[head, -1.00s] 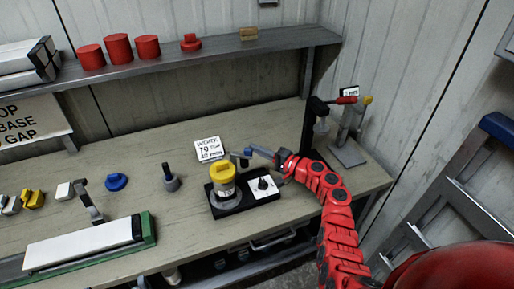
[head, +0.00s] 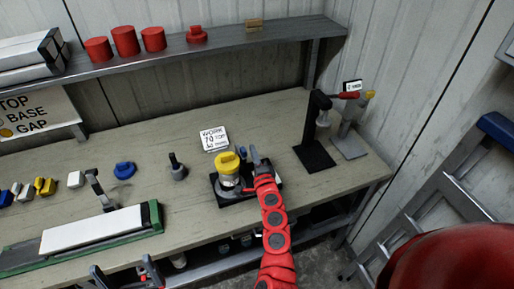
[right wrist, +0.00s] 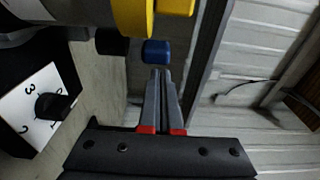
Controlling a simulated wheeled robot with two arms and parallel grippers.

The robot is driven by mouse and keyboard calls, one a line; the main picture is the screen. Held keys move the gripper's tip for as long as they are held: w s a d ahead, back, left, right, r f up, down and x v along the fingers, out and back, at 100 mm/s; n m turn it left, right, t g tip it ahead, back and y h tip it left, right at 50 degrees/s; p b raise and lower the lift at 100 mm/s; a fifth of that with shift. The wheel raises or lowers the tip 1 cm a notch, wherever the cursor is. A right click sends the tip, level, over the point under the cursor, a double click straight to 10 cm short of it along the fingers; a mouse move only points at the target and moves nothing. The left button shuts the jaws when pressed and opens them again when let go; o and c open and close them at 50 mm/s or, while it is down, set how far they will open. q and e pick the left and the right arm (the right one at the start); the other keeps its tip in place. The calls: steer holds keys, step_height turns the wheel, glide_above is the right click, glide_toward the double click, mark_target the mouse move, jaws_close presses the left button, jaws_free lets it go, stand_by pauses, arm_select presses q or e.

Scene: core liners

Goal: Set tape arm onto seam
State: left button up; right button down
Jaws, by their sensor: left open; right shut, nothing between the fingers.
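A yellow-capped grey cylinder (head: 228,172) stands on a black base (head: 238,196) on the bench. A small blue-ended part (head: 242,152), which looks like the tape arm, is just behind and right of it. The right wrist view shows the blue end (right wrist: 157,52) beside the yellow cap (right wrist: 133,15). My right gripper (head: 254,154) is beside it, shut and empty. In the wrist view its fingertips (right wrist: 160,72) are just below the blue end; I cannot tell if they touch. My left gripper (head: 125,272) is open and empty at the bench's front edge. The seam cannot be made out.
A white dial plate (right wrist: 38,108) is beside the cylinder. A white core box on a green tray (head: 158,218) lies at the left front. A black stand (head: 314,155) is at the right. A sign card (head: 213,139) stands behind the base.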

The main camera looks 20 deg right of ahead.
steer(key=shift+s+a+m+h, duration=0.25)
steer(key=shift+a+m+h, duration=0.15)
steer(key=shift+a+h, duration=0.3)
stand_by(0.3)
